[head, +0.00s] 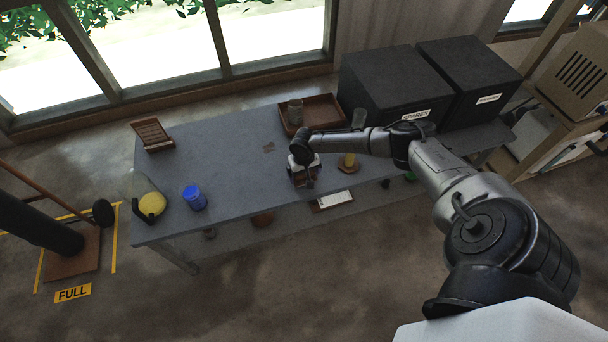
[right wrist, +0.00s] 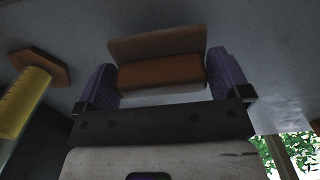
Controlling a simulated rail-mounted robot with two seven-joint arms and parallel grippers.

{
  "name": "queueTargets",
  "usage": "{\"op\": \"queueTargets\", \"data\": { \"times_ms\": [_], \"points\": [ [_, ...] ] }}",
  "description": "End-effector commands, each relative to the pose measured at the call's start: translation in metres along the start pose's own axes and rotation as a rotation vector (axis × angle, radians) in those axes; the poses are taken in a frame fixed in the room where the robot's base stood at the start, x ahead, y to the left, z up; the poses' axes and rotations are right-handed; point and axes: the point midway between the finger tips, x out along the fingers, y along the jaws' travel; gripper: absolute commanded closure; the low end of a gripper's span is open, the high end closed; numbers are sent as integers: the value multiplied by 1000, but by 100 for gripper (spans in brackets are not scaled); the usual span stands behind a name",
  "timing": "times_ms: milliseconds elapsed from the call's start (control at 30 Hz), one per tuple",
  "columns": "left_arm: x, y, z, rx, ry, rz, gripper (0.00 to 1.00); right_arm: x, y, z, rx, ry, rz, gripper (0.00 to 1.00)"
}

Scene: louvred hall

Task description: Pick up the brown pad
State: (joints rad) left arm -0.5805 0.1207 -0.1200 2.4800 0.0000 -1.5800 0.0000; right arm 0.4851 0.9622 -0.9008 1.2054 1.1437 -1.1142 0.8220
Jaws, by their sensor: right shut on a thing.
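The brown pad (right wrist: 162,74) shows in the right wrist view as a brown block between the two purple fingertips of my right gripper (right wrist: 174,84). The gripper is shut on it, one finger at each end. In the head view my right gripper (head: 303,176) points down at the front part of the grey table (head: 235,165), and it mostly hides the pad. I cannot tell whether the pad touches the table top. My left gripper is not in view.
A yellow cylinder (head: 349,160) on a brown hexagonal base (head: 347,169) stands close right of the gripper. A brown tray (head: 326,104) with a jar lies behind. A blue jar (head: 194,198), yellow-filled flask (head: 152,204) and brown stand (head: 151,134) are left. Black boxes (head: 393,82) stand right.

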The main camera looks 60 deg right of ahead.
Motion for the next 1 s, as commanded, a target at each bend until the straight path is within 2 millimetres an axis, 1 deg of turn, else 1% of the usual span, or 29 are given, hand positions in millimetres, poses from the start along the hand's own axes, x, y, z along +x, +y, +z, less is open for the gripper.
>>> {"op": "queueTargets", "data": {
  "times_ms": [33,233,300,367,400,500,700,800,1000],
  "points": [
    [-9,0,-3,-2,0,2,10,-14,0,0,-1,2,-1,29],
    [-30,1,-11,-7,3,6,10,-38,32,26,-3,0,5,29],
    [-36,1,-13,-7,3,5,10,-45,43,36,-2,-1,6,37],
    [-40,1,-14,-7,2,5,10,-52,51,43,-2,-1,5,37],
    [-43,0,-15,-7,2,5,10,-56,56,47,-3,0,4,48],
    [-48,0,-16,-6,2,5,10,-64,68,57,-2,0,4,47],
    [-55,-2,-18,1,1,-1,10,-74,82,70,-1,1,2,47],
    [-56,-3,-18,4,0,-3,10,-77,86,74,-2,1,2,47],
    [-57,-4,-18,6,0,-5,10,-79,88,76,-1,2,-1,47]
  ]
}}
